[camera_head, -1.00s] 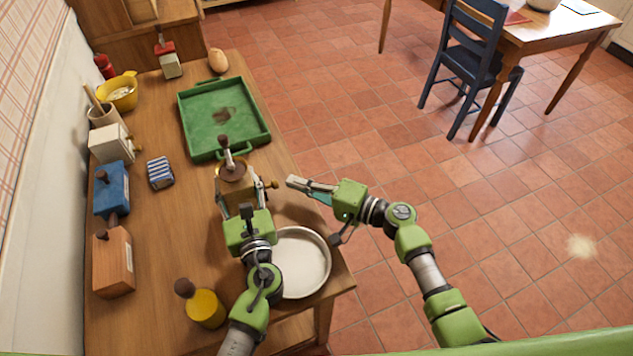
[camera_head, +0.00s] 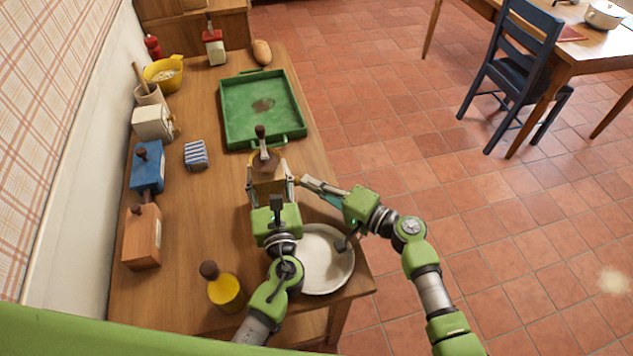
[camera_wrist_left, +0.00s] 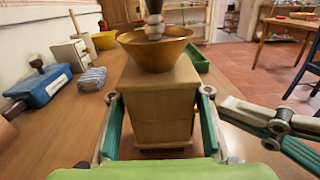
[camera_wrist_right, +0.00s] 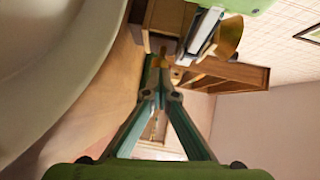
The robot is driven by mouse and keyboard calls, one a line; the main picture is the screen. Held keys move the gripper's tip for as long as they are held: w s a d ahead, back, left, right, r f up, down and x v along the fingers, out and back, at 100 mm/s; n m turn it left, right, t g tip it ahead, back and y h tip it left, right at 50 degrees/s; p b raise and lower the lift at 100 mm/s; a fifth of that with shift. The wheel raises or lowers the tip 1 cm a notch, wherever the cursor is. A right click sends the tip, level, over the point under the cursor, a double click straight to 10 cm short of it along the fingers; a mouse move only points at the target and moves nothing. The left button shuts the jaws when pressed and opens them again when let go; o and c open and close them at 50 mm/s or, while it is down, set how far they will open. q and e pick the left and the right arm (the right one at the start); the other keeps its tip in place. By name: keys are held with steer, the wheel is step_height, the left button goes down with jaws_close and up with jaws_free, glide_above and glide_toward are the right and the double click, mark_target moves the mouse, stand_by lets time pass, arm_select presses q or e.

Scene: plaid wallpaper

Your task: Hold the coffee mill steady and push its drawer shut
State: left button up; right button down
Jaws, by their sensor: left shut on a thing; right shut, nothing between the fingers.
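The coffee mill (camera_head: 263,182) stands upright on the counter, a wooden box with a brass hopper and a crank on top. It also shows in the left wrist view (camera_wrist_left: 161,100). My left gripper (camera_head: 270,191) is shut on the mill's body, a finger on each side. My right gripper (camera_head: 303,181) is shut and empty, its tips at the mill's right side. In the right wrist view its tips (camera_wrist_right: 157,62) are at the small brass drawer knob (camera_wrist_right: 160,60); contact is unclear. The drawer is mostly hidden, so its opening is unclear.
A green tray (camera_head: 228,128) lies behind the mill and a round pale dish (camera_head: 337,265) in front. The counter's right edge is close to the mill.

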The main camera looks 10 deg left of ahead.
arm_select(q)
steer(key=shift+d, duration=0.25)
arm_select(e)
steer(key=shift+s+a, duration=0.1)
steer(key=shift+d, duration=0.3)
steer(key=d, duration=0.2)
steer(key=w+d, duration=0.1)
steer(key=shift+r, duration=0.25)
arm_select(q)
steer(key=shift+a, duration=0.1)
arm_select(e)
steer(key=v, duration=1)
steer(key=shift+d, duration=0.3)
steer(key=shift+w+r, duration=0.1)
arm_select(q)
steer(key=o, duration=1.6)
